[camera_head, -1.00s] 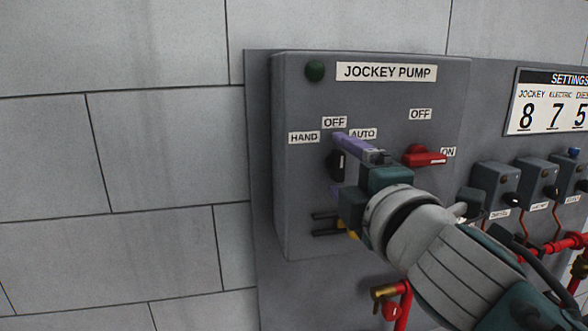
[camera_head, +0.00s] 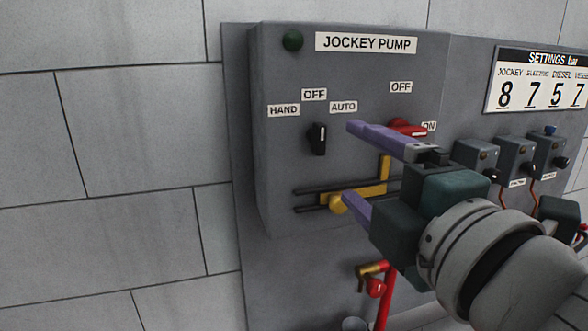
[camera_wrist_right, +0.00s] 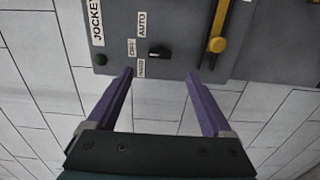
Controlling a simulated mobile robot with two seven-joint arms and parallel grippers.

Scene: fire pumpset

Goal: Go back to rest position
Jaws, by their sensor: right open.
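My right gripper (camera_head: 352,162) is open and empty in front of the jockey pump box (camera_head: 275,75). Its two purple fingers also show wide apart in the right wrist view (camera_wrist_right: 162,85). The black selector knob (camera_head: 317,139) stands clear to the left of the fingers, below the HAND, OFF and AUTO labels; its pointer is near upright. The knob also shows in the right wrist view (camera_wrist_right: 159,52), apart from the fingers. The red switch (camera_head: 408,128) by the ON label is partly hidden behind the upper finger. My left gripper is not in view.
A yellow lever (camera_head: 372,190) runs along slots low on the box, near the lower finger. Red pipework with a brass valve (camera_head: 372,269) is below. Small grey boxes (camera_head: 515,155) and a settings sign (camera_head: 537,82) are at right. The block wall at left is clear.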

